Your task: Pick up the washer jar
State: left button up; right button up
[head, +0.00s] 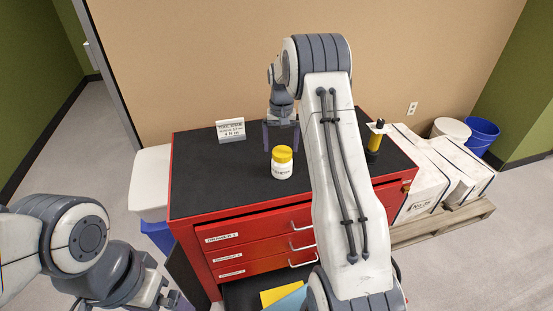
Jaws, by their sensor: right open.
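The washer jar (282,168) is a small white jar with a yellow lid and a dark-lettered label. It stands upright on the black top of the red drawer cabinet (188,207), near the middle. My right gripper (281,148) points down just behind the jar, open, with its dark fingers at the left and right. The jar's lid overlaps the space between the fingers in the picture; I cannot tell whether they touch it. My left gripper (172,300) is low at the left, below the cabinet top and partly cut off by the frame; its jaws are unclear.
A small white sign (231,130) stands at the back left of the top. A yellow and black bottle (376,138) stands at the right, beyond my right arm. The lowest drawer is open with yellow and blue items inside. White boxes on a pallet (440,222) and a blue bucket (481,134) are at the right.

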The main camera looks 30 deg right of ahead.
aim_at(281, 152)
notch_tip(281, 152, down, 4)
jog(key=shift+d+r, duration=0.15)
jog(key=shift+d+f+p, duration=0.1)
jog(key=shift+f+p, duration=0.3)
jog(key=shift+f, duration=0.1)
jog(key=f, duration=0.2)
jog(key=f+p, duration=0.1)
jog(key=f, duration=0.1)
jog(key=shift+w+d+f, duration=0.1)
jog(key=shift+w+d, duration=0.05)
jog(key=shift+w, duration=0.05)
jog(key=c, duration=1.2)
jog(key=shift+r, duration=0.2)
